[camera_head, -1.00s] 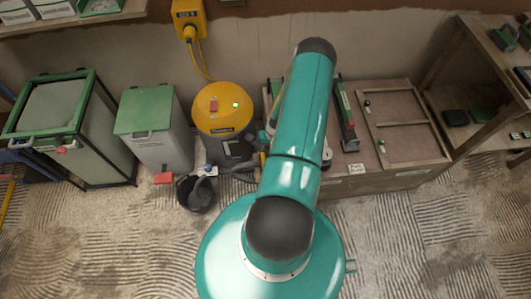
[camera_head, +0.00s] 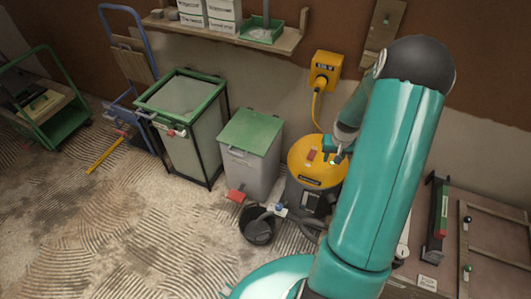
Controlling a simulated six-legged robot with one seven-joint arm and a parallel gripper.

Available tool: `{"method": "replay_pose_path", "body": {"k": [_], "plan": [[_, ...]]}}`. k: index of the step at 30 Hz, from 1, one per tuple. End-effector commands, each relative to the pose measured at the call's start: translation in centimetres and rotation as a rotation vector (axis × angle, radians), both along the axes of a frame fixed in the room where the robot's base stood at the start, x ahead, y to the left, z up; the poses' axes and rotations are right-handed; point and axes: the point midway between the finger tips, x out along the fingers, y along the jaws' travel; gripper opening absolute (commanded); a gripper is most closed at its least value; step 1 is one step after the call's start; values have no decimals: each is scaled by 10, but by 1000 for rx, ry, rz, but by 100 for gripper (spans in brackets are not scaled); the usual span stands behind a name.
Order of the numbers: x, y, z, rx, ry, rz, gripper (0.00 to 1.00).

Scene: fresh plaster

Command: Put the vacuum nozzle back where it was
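The vacuum (camera_head: 303,185) stands on the floor by the back wall, with a yellow lid and a grey body. A dark hose (camera_head: 308,228) shows at its front and runs behind my arm. I cannot make out the vacuum nozzle; my arm hides part of that area. My gripper (camera_head: 334,152) appears small and partly hidden behind my arm, over or near the right side of the vacuum lid. I cannot tell whether its fingers are open or hold anything.
A workbench (camera_head: 490,205) is at right. A shelf (camera_head: 220,35) hangs above. The left floor is open.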

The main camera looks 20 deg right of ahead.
Motion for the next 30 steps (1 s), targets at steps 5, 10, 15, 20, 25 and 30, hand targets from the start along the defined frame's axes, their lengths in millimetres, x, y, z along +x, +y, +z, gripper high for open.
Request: {"method": "replay_pose_path", "body": {"k": [5,10,15,20,25,30], "plan": [[20,52,90,-65,-31,92,37],[21,106,161,-110,-68,167,37],[6,164,223,-142,-116,238,37],[-20,216,270,-157,-171,304,37],[-58,265,307,-156,-236,373,37],[-102,305,330,-138,-302,445,37]]}}
